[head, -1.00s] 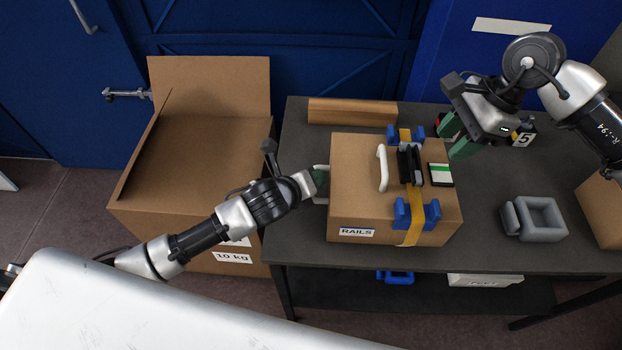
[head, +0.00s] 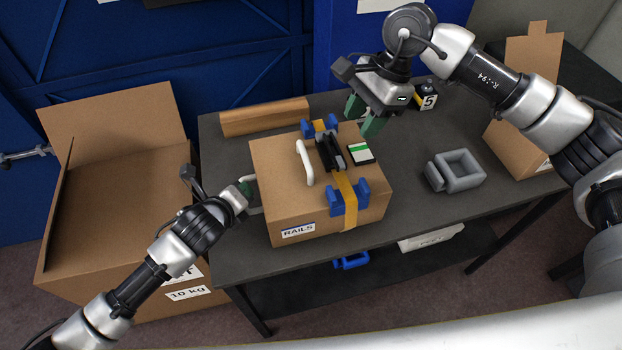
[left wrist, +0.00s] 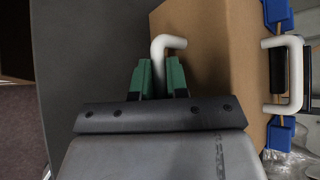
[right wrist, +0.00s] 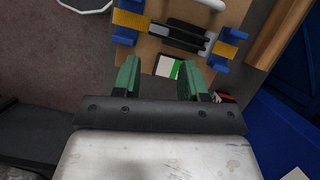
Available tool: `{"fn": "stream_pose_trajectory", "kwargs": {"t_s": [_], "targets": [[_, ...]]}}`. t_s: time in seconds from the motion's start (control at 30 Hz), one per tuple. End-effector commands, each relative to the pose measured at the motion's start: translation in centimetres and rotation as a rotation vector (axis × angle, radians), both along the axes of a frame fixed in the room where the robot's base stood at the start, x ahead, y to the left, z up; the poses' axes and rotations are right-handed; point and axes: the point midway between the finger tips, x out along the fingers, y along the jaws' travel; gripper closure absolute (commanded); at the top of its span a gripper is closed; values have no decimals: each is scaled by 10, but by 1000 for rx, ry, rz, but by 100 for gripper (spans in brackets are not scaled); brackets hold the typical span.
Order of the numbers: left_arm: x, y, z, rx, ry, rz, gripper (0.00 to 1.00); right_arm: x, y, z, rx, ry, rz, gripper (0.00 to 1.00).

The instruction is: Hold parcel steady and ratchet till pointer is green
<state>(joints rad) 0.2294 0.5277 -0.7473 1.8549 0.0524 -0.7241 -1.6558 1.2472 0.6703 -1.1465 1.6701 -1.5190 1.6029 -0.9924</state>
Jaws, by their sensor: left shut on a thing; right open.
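The parcel (head: 275,180) is a brown box marked RAILS on the table, with a yellow strap (head: 347,190) over it between blue corner guards. A black ratchet (head: 329,154) sits on the strap. Beside it lies a small gauge (head: 361,153) with a white and green face; its pointer is too small to tell. My left gripper (head: 246,187) is shut on the white side handle (left wrist: 168,43) at the parcel's left. My right gripper (head: 361,116) is open and empty above the far right part of the parcel. In the right wrist view the gauge (right wrist: 168,67) shows between its fingers.
An open carton (head: 115,190) stands left of the table (head: 420,195). A cardboard piece (head: 264,117) lies behind the parcel. A grey hollow block (head: 458,171) lies to the right, near another box (head: 515,145). A weight marked 5 (head: 428,98) is behind my right gripper.

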Motion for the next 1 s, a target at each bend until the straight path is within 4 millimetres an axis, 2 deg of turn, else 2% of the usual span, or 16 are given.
{"fn": "stream_pose_trajectory", "kwargs": {"t_s": [0.07, 0.13, 0.37, 0.7, 1.0], "targets": [[0, 1, -1, 1, 5, 4, 100, 0, 0, 0, 0, 0, 0, 57], [0, 1, -1, 1, 5, 4, 100, 0, 0, 0, 0, 0, -1, 51], [0, 1, -1, 1, 5, 4, 100, -6, 3, 0, -47, 14, -120, 51], [0, 1, -2, 0, 6, 5, 100, -29, 14, 2, -171, 14, -687, 51], [0, 1, -2, 1, 7, 4, 100, -47, 22, 12, -128, -18, -1252, 51]]}}
